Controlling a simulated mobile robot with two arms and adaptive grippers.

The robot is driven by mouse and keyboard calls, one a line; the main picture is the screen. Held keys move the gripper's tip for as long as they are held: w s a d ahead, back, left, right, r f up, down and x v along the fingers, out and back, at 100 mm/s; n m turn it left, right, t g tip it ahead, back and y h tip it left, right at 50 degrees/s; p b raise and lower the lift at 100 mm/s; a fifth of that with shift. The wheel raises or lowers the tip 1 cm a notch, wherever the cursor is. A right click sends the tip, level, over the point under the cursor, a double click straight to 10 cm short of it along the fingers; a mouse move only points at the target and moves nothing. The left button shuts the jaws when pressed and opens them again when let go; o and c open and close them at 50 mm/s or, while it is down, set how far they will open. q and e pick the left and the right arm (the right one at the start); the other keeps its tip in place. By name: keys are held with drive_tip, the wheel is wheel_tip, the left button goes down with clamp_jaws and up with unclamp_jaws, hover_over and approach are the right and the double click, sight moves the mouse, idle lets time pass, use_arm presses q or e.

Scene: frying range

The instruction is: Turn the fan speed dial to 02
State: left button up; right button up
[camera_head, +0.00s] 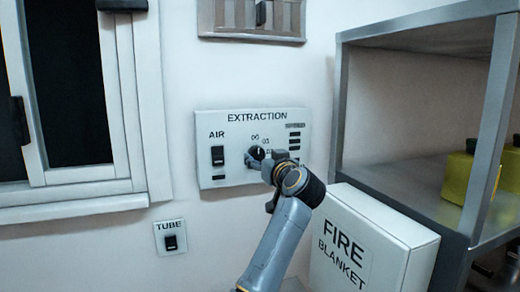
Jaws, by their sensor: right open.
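The fan speed dial (256,153) is a dark round knob on the white EXTRACTION panel (217,122) on the wall. Small marks stand around its upper side, and one at the upper right looks like 03. My right gripper (256,161) is at the dial, its fingers over the dial's lower part. The gripper is open. Whether the fingers touch the dial cannot be told. The gripper hides the dial's lower edge and part of the marks on its right. My left gripper is not in view.
A dark AIR switch (218,156) sits left of the dial, and a speed indicator column (294,141) sits right. A TUBE switch (170,242) is lower left. A FIRE BLANKET box (395,232) and metal shelf (400,172) stand close on the right. A window (150,100) is left.

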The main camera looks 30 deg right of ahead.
sight(257, 155)
drive_tip(key=shift+p+x, duration=0.35)
drive_tip(key=shift+x, duration=0.9)
drive_tip(key=shift+c, duration=0.4)
drive_tip(key=c, duration=1.1)
drive_tip(key=shift+o, duration=0.2)
